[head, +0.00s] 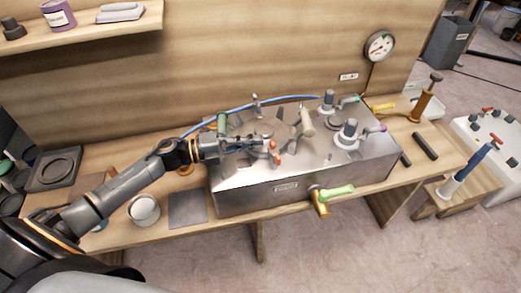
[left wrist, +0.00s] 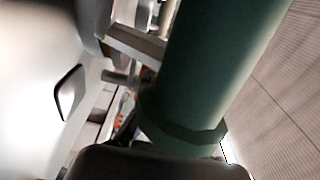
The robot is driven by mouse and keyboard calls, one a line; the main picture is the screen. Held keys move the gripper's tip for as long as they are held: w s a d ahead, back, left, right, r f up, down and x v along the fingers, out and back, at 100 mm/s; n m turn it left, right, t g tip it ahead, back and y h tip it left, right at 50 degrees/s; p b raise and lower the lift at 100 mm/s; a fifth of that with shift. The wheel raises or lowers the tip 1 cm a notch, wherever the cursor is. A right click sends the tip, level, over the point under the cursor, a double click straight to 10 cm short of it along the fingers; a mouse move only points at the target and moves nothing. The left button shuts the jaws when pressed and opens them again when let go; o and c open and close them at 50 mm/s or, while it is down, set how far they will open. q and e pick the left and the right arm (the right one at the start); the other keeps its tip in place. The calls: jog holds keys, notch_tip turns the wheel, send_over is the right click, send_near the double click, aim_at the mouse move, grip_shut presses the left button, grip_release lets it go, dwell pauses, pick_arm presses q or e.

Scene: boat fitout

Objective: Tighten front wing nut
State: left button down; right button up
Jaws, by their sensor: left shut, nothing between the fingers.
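A steel tank (head: 300,188) with a round hatch on its top stands on the wooden bench. Fastenings with a green handle (head: 221,123), a cream handle (head: 307,121) and a grey one at the back stand around the hatch. A red-tipped piece (head: 274,152) shows at the hatch's front edge, apparently the front wing nut. My left gripper (head: 260,147) is shut and empty, low over the tank top beside the red piece. I cannot tell whether they touch. In the left wrist view a large green cylinder (left wrist: 205,70), likely the green handle, fills the middle and hides much behind it.
A blue hose (head: 265,105) runs behind the hatch. Valves (head: 348,134) stand at the tank's right. A brass tap with a green lever (head: 338,191) sticks out in front. A white cup (head: 144,209) and a grey plate (head: 188,209) lie on the bench to the left.

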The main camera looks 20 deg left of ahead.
pick_arm(q)
jog(key=v, duration=1)
jog(key=shift+s+a, duration=0.1)
jog(key=shift+a, duration=0.1)
